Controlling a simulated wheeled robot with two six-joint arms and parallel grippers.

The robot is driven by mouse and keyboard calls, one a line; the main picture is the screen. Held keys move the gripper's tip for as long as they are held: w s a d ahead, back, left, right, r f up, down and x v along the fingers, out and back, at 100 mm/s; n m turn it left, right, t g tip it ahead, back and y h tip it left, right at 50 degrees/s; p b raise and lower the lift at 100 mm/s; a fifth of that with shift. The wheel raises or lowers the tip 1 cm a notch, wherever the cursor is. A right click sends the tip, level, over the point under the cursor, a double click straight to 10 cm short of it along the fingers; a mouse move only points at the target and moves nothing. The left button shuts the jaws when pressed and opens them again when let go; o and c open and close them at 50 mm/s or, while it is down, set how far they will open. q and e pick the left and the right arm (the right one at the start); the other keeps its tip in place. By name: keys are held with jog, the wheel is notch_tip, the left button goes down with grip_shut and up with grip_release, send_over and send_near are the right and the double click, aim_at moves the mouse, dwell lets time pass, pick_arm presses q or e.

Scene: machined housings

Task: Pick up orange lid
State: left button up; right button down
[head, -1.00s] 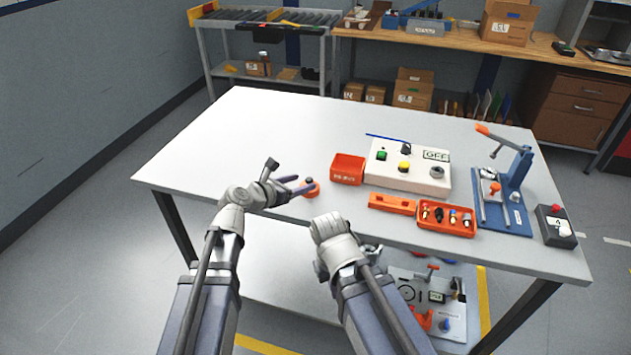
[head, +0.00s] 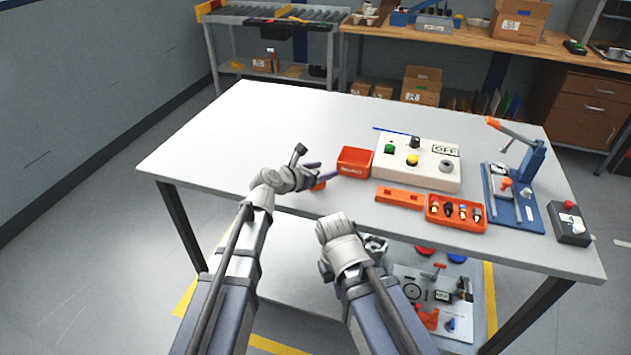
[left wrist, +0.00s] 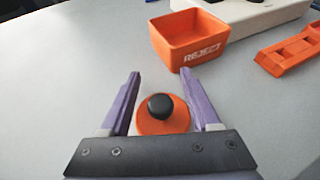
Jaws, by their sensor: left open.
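The orange lid (left wrist: 152,122) is a round orange disc with a black knob, lying on the white table. In the left wrist view it sits between the two purple fingers of my left gripper (left wrist: 162,97), which is open, with a gap on each side. In the head view only part of the orange lid (head: 319,186) shows beside my left gripper (head: 318,171), partly hidden by it. My right gripper (head: 375,246) is low at the table's front edge, partly hidden by its arm, and its fingers cannot be made out.
An orange reject bin (head: 354,162) stands just beyond the lid. Right of it are a white button box (head: 430,177), an orange bar (head: 399,196), an orange tray (head: 455,226) of small parts, and a blue clamp fixture (head: 527,200). The table's left side is clear.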

pick_arm(q)
jog(key=shift+c, duration=0.2)
grip_shut()
dwell(0.4)
